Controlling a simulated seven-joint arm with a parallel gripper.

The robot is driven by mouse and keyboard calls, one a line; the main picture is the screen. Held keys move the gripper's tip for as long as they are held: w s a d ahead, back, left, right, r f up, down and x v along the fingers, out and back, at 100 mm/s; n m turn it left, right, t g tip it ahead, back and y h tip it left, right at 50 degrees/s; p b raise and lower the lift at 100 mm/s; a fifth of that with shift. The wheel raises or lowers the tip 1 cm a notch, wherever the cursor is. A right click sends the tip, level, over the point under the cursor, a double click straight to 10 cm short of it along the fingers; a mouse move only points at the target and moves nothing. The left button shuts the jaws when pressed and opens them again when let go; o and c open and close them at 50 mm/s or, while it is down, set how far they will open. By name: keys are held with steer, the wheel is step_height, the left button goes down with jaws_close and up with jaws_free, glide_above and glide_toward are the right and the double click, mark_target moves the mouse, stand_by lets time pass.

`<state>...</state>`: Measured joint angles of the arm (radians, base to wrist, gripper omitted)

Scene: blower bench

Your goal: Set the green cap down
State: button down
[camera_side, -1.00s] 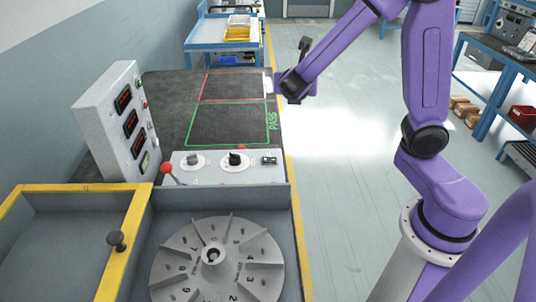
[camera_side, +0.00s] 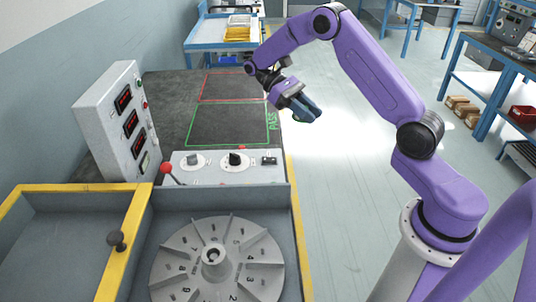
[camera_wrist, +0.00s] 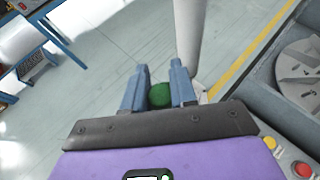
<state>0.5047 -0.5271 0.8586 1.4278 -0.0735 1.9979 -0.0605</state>
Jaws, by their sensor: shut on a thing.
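The green cap (camera_wrist: 160,95) shows in the wrist view, between the two blue fingers of my gripper (camera_wrist: 158,88). My gripper is shut on it. In the side view my gripper (camera_side: 308,111) is in the air by the right edge of the bench, near the green PASS outline, its fingers pointing down and right. The cap cannot be made out in the side view.
The dark bench top has a red outlined area (camera_side: 228,87) behind a green PASS area (camera_side: 228,124); both look empty. A panel with displays (camera_side: 120,125), a switch box (camera_side: 225,167), and a numbered round dial (camera_side: 217,260) are nearby. Open floor lies right.

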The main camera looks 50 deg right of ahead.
steer(key=m+y, duration=0.2)
steer(key=a+m+y, duration=0.1)
steer(key=y, duration=0.1)
steer(key=shift+w, duration=0.35)
steer(key=m+t+y, duration=0.1)
steer(key=m+y, duration=0.1)
steer(key=w+a+m+y, duration=0.1)
steer(key=m+y, duration=0.1)
steer(key=shift+w+t, duration=0.1)
steer(key=shift+t, duration=0.3)
steer(key=w+d+r+m+t+y, duration=0.1)
steer(key=w+r+m+t+y, duration=0.2)
steer(key=w+r+m+t, duration=0.35)
steer(key=w+d+r+m+t+y, duration=0.2)
steer(key=w+r+m+t, duration=0.1)
steer(key=w+m+t, duration=0.65)
steer(key=shift+m+t+y, duration=0.3)
steer(key=shift+m+t, duration=0.2)
steer(key=shift+s+f, duration=0.2)
steer(key=shift+f, duration=15.75)
steer(key=shift+f, duration=0.15)
steer(key=c, duration=0.9)
jaws_free()
